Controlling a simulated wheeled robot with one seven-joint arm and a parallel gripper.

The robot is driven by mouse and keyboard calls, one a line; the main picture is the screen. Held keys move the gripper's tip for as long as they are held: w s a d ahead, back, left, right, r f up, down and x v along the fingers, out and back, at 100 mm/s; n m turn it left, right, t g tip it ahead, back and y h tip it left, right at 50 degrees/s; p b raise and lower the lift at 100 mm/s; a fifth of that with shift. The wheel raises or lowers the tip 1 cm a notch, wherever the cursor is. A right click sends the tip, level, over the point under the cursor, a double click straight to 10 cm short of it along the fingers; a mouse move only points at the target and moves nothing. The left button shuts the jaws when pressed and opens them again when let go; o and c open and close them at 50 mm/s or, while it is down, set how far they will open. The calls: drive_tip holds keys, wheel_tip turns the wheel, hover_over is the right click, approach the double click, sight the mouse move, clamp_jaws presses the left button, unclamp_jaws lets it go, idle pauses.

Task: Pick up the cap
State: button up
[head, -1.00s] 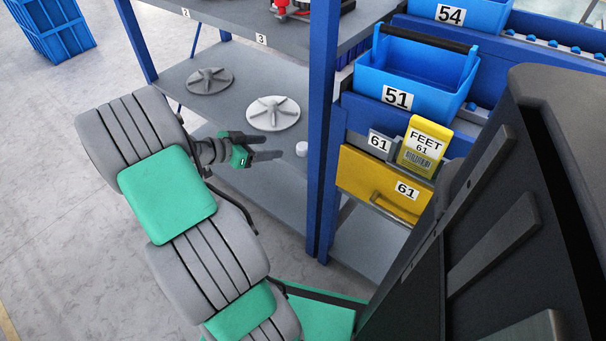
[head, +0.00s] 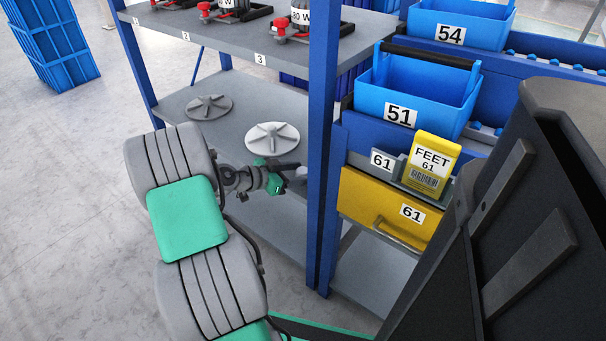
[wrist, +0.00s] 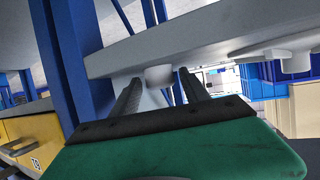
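The cap, a small pale grey-white cylinder (head: 301,173), stands on the middle shelf near the blue upright post and is partly hidden by my gripper (head: 291,176). My gripper reaches in from the left with its fingers at the cap. In the wrist view, the cap (wrist: 158,75) shows between the two dark fingertips, with a visible gap on each side. The scene looks upside down there, with the cap seeming to hang from the shelf. My gripper is open and holds nothing; how far the fingers reach past the cap is hard to tell.
A light round finned part (head: 272,138) and a darker one (head: 208,107) lie on the same shelf (head: 232,140). The blue post (head: 322,140) stands close right of the cap. The upper shelf (head: 225,45) is overhead. Right of the post are a yellow drawer (head: 370,205) and blue bins.

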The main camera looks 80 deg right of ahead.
clamp_jaws()
idle(0.3)
